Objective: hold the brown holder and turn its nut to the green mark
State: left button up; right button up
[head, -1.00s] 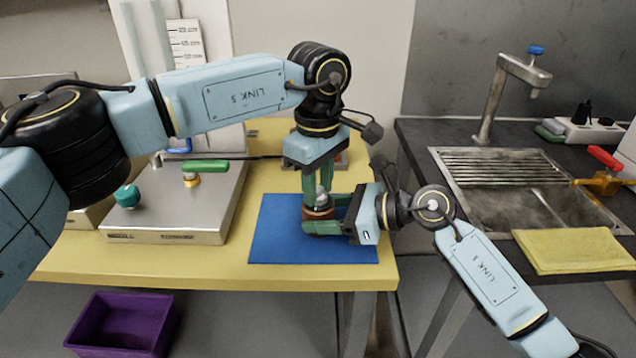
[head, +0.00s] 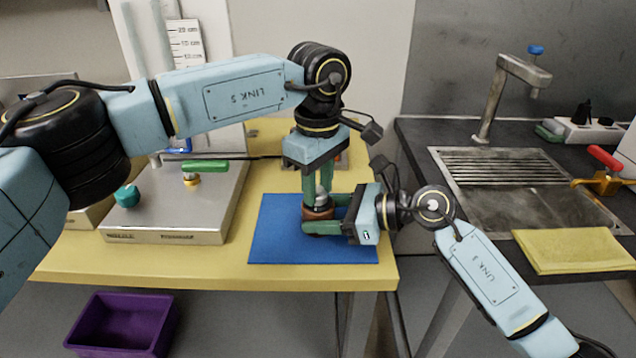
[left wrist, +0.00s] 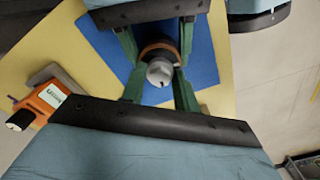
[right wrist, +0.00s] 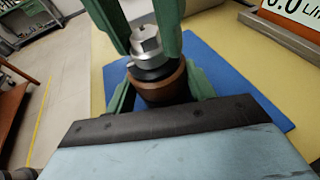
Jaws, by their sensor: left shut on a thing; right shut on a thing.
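The brown holder (head: 318,213) stands upright on the blue mat (head: 268,240); it also shows in the right wrist view (right wrist: 160,84). Its grey metal nut (right wrist: 146,42) sits on top, with a black ring under it; the nut shows from above in the left wrist view (left wrist: 160,72). My right gripper (head: 318,228) is shut on the brown holder from the right side. My left gripper (head: 320,192) points down from above and is shut on the nut. A small dark mark shows on the nut's top. I cannot make out the green mark.
A steel plate device (head: 170,235) with a green-handled valve (head: 205,165) and a teal knob (head: 127,196) stands left of the mat. An orange meter (left wrist: 48,97) sits behind the mat. A purple bin (head: 122,325) is below the table, and a sink (head: 520,200) lies right.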

aim_at(318, 189)
pick_arm(q)
jog(key=shift+r, duration=0.15)
jog(key=o, duration=1)
notch_tip(318, 189, up, 12)
dwell(0.3)
